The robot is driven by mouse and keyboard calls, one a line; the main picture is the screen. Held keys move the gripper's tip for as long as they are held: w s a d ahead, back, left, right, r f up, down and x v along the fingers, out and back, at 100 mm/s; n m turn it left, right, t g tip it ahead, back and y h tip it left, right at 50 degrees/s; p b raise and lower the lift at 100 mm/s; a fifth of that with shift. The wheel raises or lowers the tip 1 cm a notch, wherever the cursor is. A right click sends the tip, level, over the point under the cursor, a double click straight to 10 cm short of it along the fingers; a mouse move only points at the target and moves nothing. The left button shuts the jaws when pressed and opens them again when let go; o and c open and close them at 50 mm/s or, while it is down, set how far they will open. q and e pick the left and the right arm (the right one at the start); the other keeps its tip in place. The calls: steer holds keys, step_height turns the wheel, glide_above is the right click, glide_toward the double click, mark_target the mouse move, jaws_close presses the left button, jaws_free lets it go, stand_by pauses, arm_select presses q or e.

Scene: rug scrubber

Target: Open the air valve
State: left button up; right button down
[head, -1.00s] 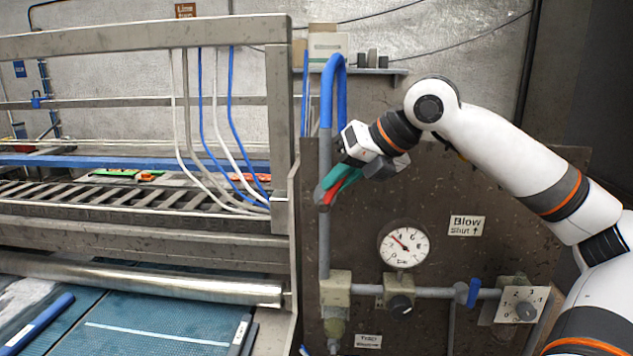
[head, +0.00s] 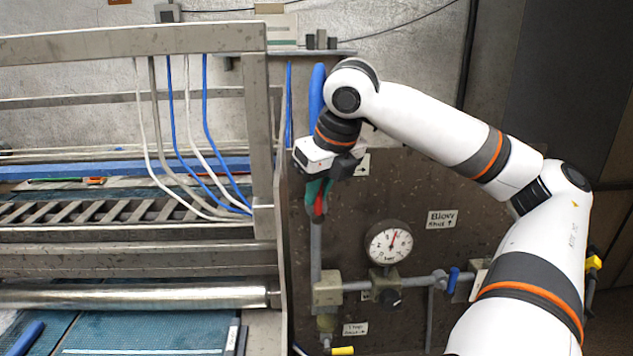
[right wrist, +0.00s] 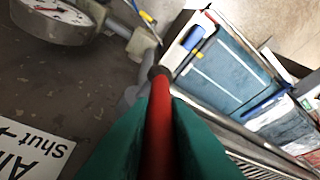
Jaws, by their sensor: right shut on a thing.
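The air valve has a red lever (head: 319,206) on a vertical grey pipe at the left edge of the dark panel. My right gripper (head: 318,190), with green fingers, is shut on the lever from above. The lever stands nearly upright, close to in line with the pipe. In the right wrist view the red lever (right wrist: 160,118) runs between the green fingers. An air label (right wrist: 34,150) reading "Shut" with an arrow lies beside it. The round gauge (head: 389,243) has its needle pointing up, slightly right. My left gripper is not in view.
A blue hose (head: 316,92) rises behind my right wrist. Below are a horizontal pipe with a black knob (head: 389,297), a blue lever (head: 453,280) and a yellow handle (head: 342,351). The scrubber frame (head: 262,150) with hanging hoses stands close on the left.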

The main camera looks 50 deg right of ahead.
steer(key=shift+f, duration=0.1)
steer(key=c, duration=1.5)
jaws_free()
steer(key=shift+o, duration=0.6)
steer(key=shift+w, duration=0.1)
steer(key=shift+s+r, duration=0.2)
steer(key=shift+r, duration=0.3)
steer(key=p+v, duration=0.2)
steer(key=v, duration=0.9)
steer(key=shift+a+p, duration=0.2)
steer(key=shift+p, duration=0.15)
